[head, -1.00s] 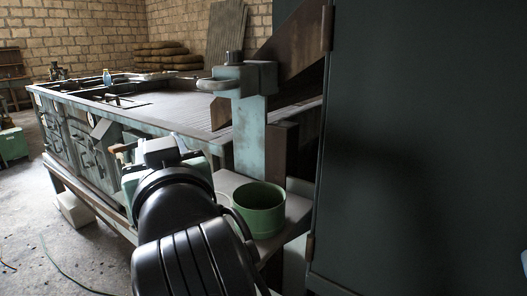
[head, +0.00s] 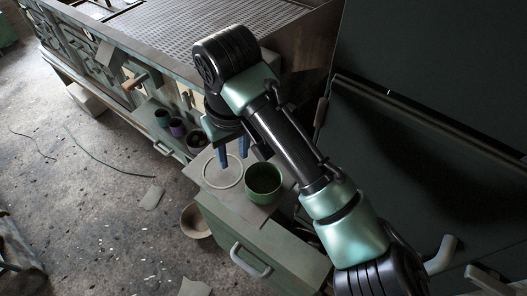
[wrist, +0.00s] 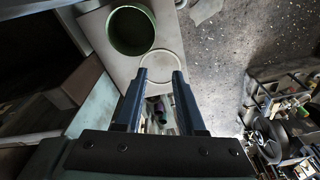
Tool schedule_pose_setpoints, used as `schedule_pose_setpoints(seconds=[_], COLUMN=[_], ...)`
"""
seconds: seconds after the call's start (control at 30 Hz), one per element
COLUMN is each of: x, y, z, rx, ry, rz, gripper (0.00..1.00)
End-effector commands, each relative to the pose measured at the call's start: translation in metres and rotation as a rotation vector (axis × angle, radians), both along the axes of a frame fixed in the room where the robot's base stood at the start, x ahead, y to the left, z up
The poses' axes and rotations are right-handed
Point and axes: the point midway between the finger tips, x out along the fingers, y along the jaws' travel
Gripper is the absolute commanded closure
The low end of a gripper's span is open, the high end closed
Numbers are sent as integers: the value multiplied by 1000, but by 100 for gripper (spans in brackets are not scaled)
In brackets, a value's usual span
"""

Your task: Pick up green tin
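The green tin (head: 262,196) stands upright, open end up, on a small grey cabinet top (head: 236,205). In the wrist view the green tin (wrist: 130,32) is at the upper left, and I look into its dark inside. My gripper (head: 233,154) points down with blue fingers, beside the tin on its left and back side in the head view. In the wrist view my gripper (wrist: 160,73) is open with nothing between its fingers, and the tin lies beyond the left fingertip. I cannot tell the exact fingertip height.
A pale ring (head: 207,175) lies flat on the cabinet top left of the tin. Several small pots, one purple (head: 177,128), sit on a shelf behind. A bowl (head: 195,222) is at the cabinet's left side. A tall dark cabinet (head: 440,70) rises at right.

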Motion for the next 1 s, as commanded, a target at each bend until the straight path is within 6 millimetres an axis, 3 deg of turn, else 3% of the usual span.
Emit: schedule_pose_setpoints(seconds=[0.03, 0.23, 0.6, 1.0], x=[-5, -17, -18, -15], y=[-9, -23, -22, -23], z=[14, 11, -54, -86], rx=[-25, -67, -66, -70], ry=[37, 115, 121, 120], rz=[-8, -21, -19, -22], gripper=[62, 62, 62, 62])
